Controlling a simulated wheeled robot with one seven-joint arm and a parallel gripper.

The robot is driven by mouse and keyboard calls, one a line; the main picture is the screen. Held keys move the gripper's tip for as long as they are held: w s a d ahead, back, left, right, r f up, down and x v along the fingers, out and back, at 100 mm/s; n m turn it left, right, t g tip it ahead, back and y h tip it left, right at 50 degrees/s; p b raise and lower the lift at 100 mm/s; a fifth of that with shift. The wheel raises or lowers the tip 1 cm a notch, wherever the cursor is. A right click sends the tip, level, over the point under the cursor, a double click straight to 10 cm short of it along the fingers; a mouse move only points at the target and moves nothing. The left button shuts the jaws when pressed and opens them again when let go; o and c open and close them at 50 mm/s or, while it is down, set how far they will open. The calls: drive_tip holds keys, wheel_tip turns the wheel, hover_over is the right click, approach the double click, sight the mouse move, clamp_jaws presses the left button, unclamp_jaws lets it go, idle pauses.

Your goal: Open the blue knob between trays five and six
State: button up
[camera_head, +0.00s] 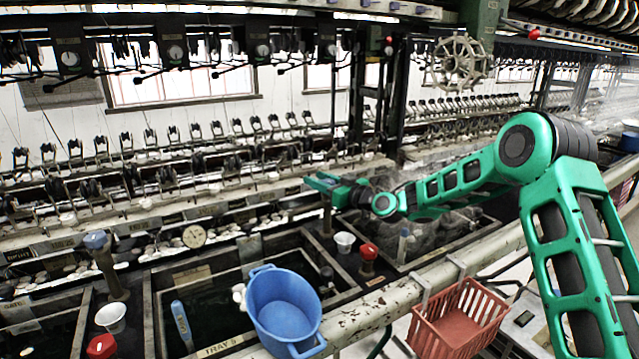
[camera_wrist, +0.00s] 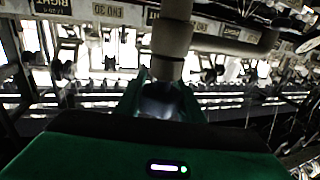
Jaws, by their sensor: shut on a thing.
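My gripper (camera_head: 324,182) is at the top of an upright pipe (camera_head: 327,218) on the divider at the right of the tray marked five (camera_head: 215,349). In the wrist view its green jaws show at both sides of a dark, bluish knob (camera_wrist: 160,90) at the end of the thick pale pipe (camera_wrist: 172,40). The gripper is shut on this knob, which the jaws largely hide in the head view. The basin to the right (camera_head: 455,236) shows no readable label from here.
A blue basket (camera_head: 283,308) stands at the front of tray five. Another blue knob (camera_head: 95,240) tops a pipe to the left. Red knobs (camera_head: 369,252) and white cups (camera_head: 344,240) sit on the dividers. A red crate (camera_head: 458,325) hangs by the front rail.

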drive_tip(key=shift+n+g+y, duration=0.3)
drive_tip(key=shift+g, duration=0.1)
drive_tip(key=shift+s+a+n+g+y, duration=0.1)
drive_tip(key=shift+s+n+g+y, duration=0.35)
drive_tip(key=shift+n+g, duration=0.9)
drive_tip(key=shift+s+a+n+g+y, duration=0.15)
drive_tip(key=shift+n+g+y, duration=0.65)
drive_tip(key=shift+g, duration=1.05)
drive_tip(key=shift+s+n+g+y, duration=0.3)
drive_tip(key=shift+n+g+y, duration=0.25)
drive_tip(key=shift+n+g, duration=0.85)
drive_tip(key=shift+r+g, duration=0.2)
drive_tip(key=shift+g, duration=0.3)
drive_tip(key=shift+o, duration=0.2)
drive_tip(key=o, duration=1)
drive_tip(key=shift+f, duration=0.1)
drive_tip(key=shift+s, duration=0.1)
